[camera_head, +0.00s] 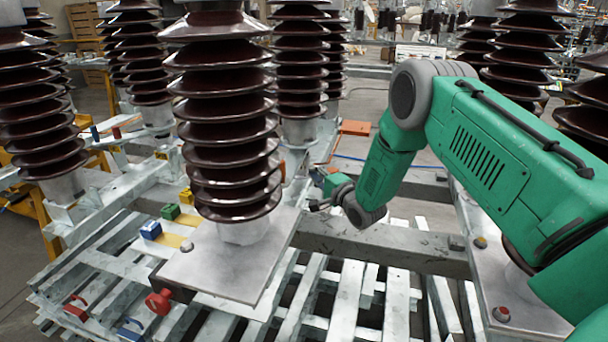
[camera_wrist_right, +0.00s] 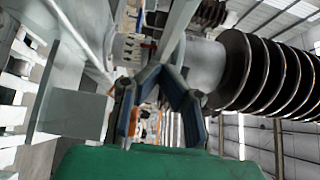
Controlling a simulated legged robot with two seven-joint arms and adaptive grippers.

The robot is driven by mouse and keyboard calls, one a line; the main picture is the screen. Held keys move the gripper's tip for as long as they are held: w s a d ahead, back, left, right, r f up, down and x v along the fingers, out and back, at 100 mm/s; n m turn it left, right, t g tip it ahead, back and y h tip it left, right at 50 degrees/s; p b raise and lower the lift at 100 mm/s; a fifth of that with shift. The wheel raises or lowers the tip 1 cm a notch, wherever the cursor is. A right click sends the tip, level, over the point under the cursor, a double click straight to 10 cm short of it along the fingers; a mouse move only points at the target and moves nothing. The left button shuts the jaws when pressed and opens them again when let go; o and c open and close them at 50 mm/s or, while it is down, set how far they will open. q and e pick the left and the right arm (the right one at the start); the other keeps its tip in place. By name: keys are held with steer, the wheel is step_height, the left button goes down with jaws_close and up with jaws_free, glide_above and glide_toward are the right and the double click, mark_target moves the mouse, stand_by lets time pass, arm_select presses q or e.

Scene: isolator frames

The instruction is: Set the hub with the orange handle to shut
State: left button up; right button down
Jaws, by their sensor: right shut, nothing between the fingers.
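A small orange part (camera_head: 283,170) shows at the right edge of the large brown insulator in the head view, mostly hidden behind it. I cannot tell if it is the orange handle. An orange flat piece (camera_head: 355,127) lies farther back on the frame. My right gripper (camera_head: 318,204) is just right of the large insulator, above the grey beam. In the right wrist view its two fingers (camera_wrist_right: 163,72) meet at the tips, shut and empty. A small orange patch (camera_wrist_right: 143,133) shows between the fingers there. My left gripper is not in view.
Brown ribbed insulators (camera_head: 225,110) stand on metal plates around the arm. One is close on the right in the wrist view (camera_wrist_right: 265,75). Blue (camera_head: 151,230), green (camera_head: 170,211) and red (camera_head: 158,301) parts sit on the frame at the left. Slatted metal (camera_head: 345,300) fills the foreground.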

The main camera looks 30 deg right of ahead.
steer(key=a, duration=0.1)
steer(key=w+a, duration=0.1)
steer(key=a+r, duration=0.1)
steer(key=shift+w+a, duration=0.25)
steer(key=shift+w, duration=0.1)
steer(key=shift+a, duration=0.15)
steer(key=shift+f, duration=0.1)
steer(key=w+a+b, duration=0.1)
steer(key=w, duration=0.1)
steer(key=w+a+b, duration=0.1)
steer(key=a+b, duration=0.1)
steer(key=shift+w+f, duration=0.35)
steer(key=shift+f, duration=0.05)
steer(key=shift+w+a, duration=0.2)
steer(key=shift+a, duration=0.1)
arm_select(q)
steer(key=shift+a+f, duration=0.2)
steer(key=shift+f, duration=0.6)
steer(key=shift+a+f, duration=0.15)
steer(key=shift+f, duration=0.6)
arm_select(e)
steer(key=shift+a+r, duration=0.3)
steer(key=shift+a, duration=0.05)
